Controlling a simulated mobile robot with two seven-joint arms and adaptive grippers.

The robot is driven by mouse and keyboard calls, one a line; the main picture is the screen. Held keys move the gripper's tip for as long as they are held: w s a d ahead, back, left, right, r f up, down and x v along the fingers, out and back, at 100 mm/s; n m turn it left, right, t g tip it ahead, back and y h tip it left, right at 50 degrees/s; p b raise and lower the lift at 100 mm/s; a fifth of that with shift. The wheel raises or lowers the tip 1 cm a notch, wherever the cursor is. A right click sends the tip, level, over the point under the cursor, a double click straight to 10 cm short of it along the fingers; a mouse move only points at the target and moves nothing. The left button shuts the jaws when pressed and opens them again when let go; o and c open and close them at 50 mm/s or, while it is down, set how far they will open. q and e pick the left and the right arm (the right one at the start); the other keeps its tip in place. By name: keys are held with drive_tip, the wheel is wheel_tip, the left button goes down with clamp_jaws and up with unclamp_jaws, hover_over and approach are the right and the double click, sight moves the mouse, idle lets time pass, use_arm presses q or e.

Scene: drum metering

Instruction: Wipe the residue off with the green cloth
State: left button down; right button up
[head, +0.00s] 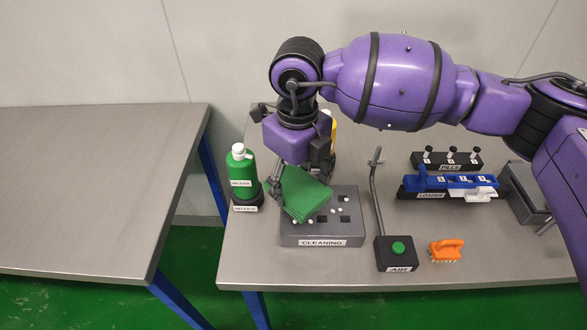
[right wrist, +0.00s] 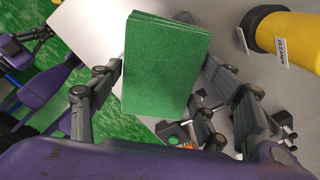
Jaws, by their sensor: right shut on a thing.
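The green cloth (head: 305,194) is a folded stack, and my right gripper (head: 290,184) is shut on it. The cloth also fills the middle of the right wrist view (right wrist: 165,65), between the two fingers (right wrist: 160,85). In the head view it hangs tilted over the left part of the grey block labelled CLEANING (head: 320,241). I cannot tell whether it touches the block. Small white bits (head: 345,219), which look like residue, lie on the block's top among dark square recesses. The cloth hides the block's back left part.
A green bottle (head: 241,168) stands left of the block. A yellow container (right wrist: 290,40) is partly hidden behind my right arm in the head view. The AIR box (head: 397,254), an orange brush (head: 446,251) and the blue LOADER (head: 450,186) stand to the right.

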drive_tip(key=shift+r+p, duration=0.55)
drive_tip(key=shift+r, duration=1)
